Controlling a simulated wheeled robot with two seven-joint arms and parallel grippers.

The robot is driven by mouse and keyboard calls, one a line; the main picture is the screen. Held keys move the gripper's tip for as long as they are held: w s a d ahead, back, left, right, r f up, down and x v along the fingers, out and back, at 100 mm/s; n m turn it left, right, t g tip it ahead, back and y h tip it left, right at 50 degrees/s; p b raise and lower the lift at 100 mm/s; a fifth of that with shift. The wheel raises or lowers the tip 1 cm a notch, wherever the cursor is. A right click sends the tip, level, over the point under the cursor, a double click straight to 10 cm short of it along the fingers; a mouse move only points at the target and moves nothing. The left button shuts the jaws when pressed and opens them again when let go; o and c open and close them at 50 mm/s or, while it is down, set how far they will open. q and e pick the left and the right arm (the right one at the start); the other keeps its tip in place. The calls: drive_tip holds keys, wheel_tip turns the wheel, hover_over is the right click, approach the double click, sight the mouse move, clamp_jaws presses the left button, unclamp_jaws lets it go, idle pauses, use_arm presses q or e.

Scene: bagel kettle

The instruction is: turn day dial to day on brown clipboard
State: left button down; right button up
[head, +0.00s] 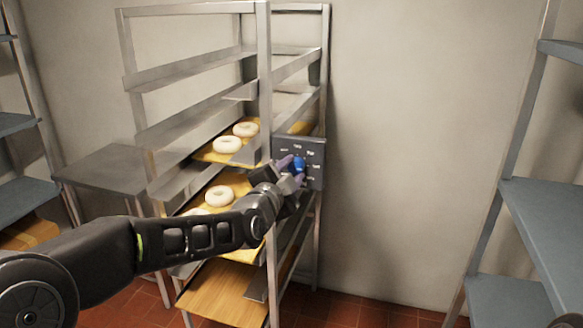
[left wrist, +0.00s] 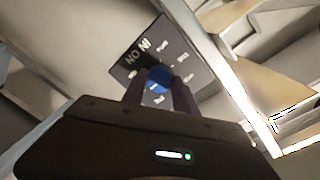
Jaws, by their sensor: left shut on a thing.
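The day dial is a blue knob (head: 299,164) on a dark grey panel (head: 316,150) with small white labels around it. The panel is on the right front side of the metal rack. My left gripper (head: 291,168) is shut on the knob, its fingers on either side of it. In the left wrist view the knob (left wrist: 159,77) sits between the two dark fingers (left wrist: 155,92), with a white mark on its face. Which label the mark points at is too small to tell. I cannot make out a brown clipboard. My right gripper is out of view.
The metal rack (head: 263,60) holds yellow trays with several pale bagels (head: 227,145) and a wooden board (head: 222,292) low down. A grey table (head: 110,168) stands to its left. Blue-grey shelves (head: 545,225) stand at the right. Bare wall and floor lie between.

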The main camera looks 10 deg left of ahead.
use_arm(q)
drive_tip(key=shift+f, duration=0.1)
idle(0.3)
drive_tip(key=c, duration=1)
unclamp_jaws()
drive_tip(key=shift+o, duration=0.2)
drive_tip(key=shift+s, duration=0.15)
drive_tip(key=s+b, duration=0.1)
drive_tip(key=s, duration=0.6)
drive_tip(key=shift+s+a+r, duration=0.25)
drive_tip(key=shift+a, duration=0.2)
